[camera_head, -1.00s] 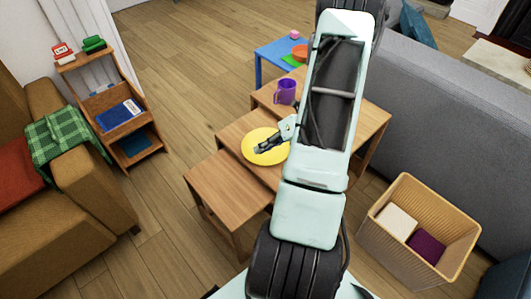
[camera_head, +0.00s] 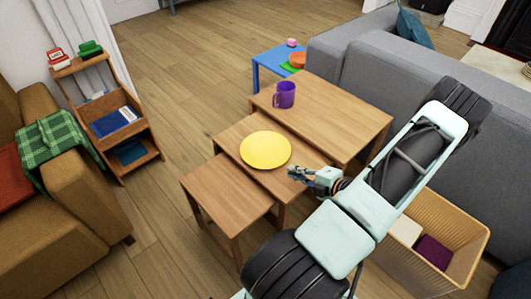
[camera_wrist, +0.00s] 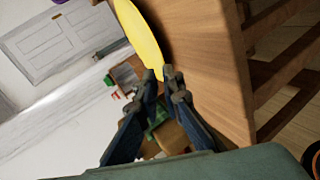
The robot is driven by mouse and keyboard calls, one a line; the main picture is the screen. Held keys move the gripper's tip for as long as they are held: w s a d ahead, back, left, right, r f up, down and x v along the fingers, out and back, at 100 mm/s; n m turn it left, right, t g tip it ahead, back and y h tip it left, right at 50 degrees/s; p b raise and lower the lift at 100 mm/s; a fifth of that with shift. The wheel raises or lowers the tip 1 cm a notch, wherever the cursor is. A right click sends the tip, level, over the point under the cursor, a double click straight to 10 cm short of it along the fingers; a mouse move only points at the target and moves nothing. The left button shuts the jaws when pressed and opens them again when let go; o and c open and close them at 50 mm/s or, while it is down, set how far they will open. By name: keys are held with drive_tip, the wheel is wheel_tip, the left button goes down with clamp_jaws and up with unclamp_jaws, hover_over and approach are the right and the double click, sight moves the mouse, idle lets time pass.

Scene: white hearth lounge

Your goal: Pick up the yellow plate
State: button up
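The yellow plate (camera_head: 265,149) lies on the middle wooden table (camera_head: 233,138) of a stepped set in the head view. My gripper (camera_head: 291,172) is low over that table, just off the plate's lower right rim. In the wrist view, the plate (camera_wrist: 143,38) shows nearly edge-on beyond the fingers. My gripper (camera_wrist: 159,74) has a narrow gap between its fingertips, and the plate's near end lines up with this gap. I cannot tell whether the rim is between the tips. No firm hold shows.
A purple mug (camera_head: 284,95) stands on the higher table (camera_head: 335,112) behind. A lower table (camera_head: 225,192) is at the front left. A bin (camera_head: 468,232) with blocks stands to the right, partly behind my arm. A grey sofa (camera_head: 400,85) borders the right side.

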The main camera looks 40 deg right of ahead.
sight(276, 165)
drive_tip(key=b+x, duration=0.2)
drive_tip(key=x, duration=0.5)
drive_tip(key=shift+w+f, duration=0.2)
drive_tip(key=shift+f, duration=0.1)
drive_tip(key=shift+w, duration=0.25)
clamp_jaws()
